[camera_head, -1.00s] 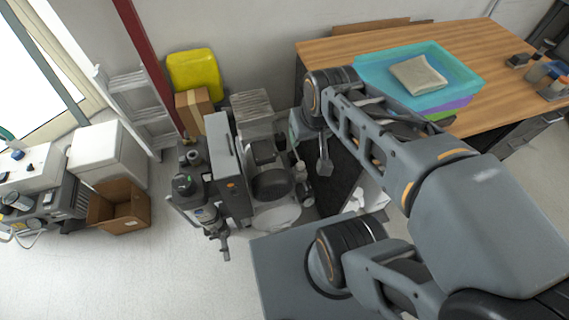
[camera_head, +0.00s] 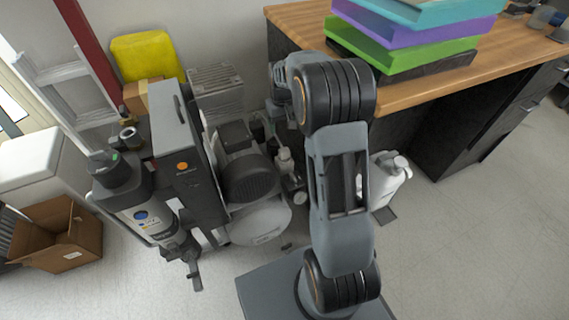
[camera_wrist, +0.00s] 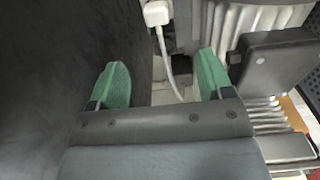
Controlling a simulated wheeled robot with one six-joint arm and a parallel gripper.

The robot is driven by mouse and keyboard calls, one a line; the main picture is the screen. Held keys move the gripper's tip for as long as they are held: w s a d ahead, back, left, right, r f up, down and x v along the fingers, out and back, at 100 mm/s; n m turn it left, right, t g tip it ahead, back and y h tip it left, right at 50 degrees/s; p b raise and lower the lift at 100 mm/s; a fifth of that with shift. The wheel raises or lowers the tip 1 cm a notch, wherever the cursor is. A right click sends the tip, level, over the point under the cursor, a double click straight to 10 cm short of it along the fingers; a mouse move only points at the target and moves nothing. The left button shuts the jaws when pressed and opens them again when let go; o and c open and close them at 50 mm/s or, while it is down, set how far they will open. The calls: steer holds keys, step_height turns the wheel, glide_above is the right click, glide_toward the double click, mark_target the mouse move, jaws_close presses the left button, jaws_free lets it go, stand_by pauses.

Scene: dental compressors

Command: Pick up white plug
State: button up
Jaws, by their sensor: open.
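The white plug (camera_wrist: 157,13) shows at the top of the wrist view, with a white cable (camera_wrist: 168,62) running down from it between the fingers. My gripper (camera_wrist: 162,82) has two green fingers spread apart with nothing between them except the cable seen beyond. The plug is ahead of the fingertips, slightly left of their midline, and looks apart from them. In the head view my gripper is mostly hidden behind my arm beside the desk, and I cannot make out the plug there.
A compressor (camera_head: 250,178) with a white tank stands left of my arm. The wooden desk (camera_head: 400,93) with stacked trays (camera_head: 420,52) is at right. A white canister (camera_head: 388,178) stands by the desk. A dark surface (camera_wrist: 50,70) lies close left of the fingers.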

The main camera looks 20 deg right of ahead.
mark_target(285, 151)
steer(key=f+b, duration=0.1)
steer(key=f, duration=0.4)
steer(key=f+b, duration=0.2)
steer(key=f, duration=0.3)
steer(key=shift+w+d, duration=0.15)
steer(key=shift+d, duration=0.05)
steer(key=shift+d+f+b, duration=0.2)
steer(key=shift+f+b, duration=1.55)
steer(key=shift+f, duration=0.85)
steer(key=shift+c, duration=0.2)
steer(key=c, duration=1)
steer(key=shift+r, duration=0.15)
